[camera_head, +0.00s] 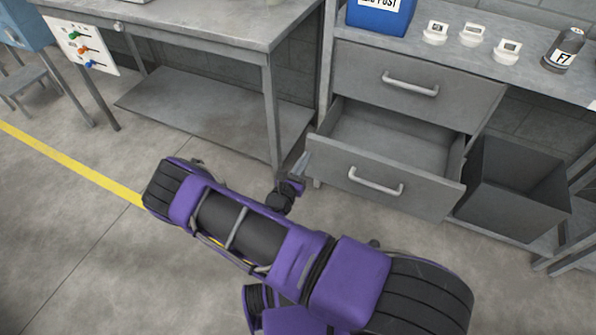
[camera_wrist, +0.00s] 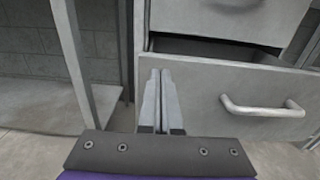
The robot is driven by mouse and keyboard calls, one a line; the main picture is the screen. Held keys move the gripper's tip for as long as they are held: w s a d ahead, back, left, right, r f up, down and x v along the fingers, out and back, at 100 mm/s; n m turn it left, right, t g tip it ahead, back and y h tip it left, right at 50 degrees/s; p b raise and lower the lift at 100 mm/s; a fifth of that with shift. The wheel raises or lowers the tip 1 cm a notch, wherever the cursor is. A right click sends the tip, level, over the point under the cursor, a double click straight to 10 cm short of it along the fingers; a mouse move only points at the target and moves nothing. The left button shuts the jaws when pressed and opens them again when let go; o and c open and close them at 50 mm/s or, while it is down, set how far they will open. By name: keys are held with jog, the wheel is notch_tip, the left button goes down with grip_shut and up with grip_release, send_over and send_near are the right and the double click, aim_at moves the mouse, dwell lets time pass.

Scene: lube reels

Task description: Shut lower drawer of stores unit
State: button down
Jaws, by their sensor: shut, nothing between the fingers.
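The grey stores unit has a shut upper drawer (camera_head: 415,82) and a lower drawer (camera_head: 385,178) pulled well out, its inside empty. A bar handle (camera_head: 376,181) runs across the lower drawer's front; it also shows in the wrist view (camera_wrist: 262,106). My gripper (camera_head: 303,166) is at the left edge of the lower drawer's front, partly hidden by my wrist in the head view. In the wrist view my gripper (camera_wrist: 160,75) has its two fingers together, in front of the drawer front's left end and left of the handle. I cannot tell whether they touch it.
A grey workbench (camera_head: 205,22) with a low shelf stands left of the unit, its leg close to my gripper. A grey open bin (camera_head: 515,185) stands right of the drawer. A blue box (camera_head: 380,18) and a dark bottle (camera_head: 564,50) stand on top. The floor in front is clear.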

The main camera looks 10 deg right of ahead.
aim_at(316, 141)
jog(key=shift+x, duration=2.75)
jog(key=shift+w, duration=0.1)
